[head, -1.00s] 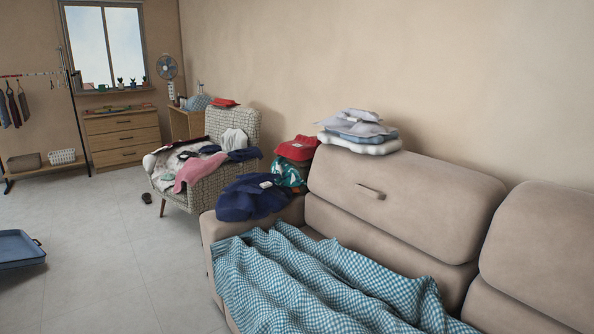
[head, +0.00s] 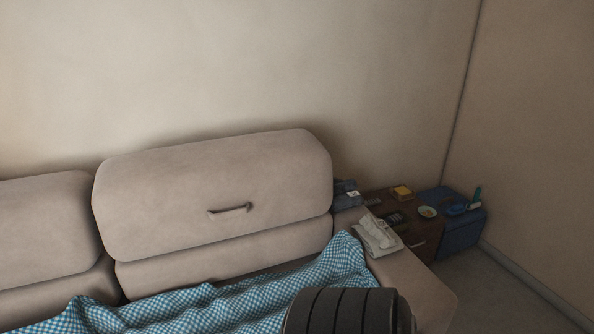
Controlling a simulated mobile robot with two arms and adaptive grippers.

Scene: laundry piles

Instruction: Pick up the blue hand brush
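I cannot make out the blue hand brush for certain in the head view. A small blue-teal upright object (head: 477,196) stands near the right end of the low side furniture, but it is too small to identify. Neither of my gripper's fingers shows. A dark ribbed part of my own arm rises at the bottom edge, in front of the sofa.
The beige sofa (head: 215,195) fills the left and middle, with a blue checked blanket (head: 240,295) on its seat. A dark brown and blue side unit (head: 462,232) with small items stands beyond. Some floor shows at right.

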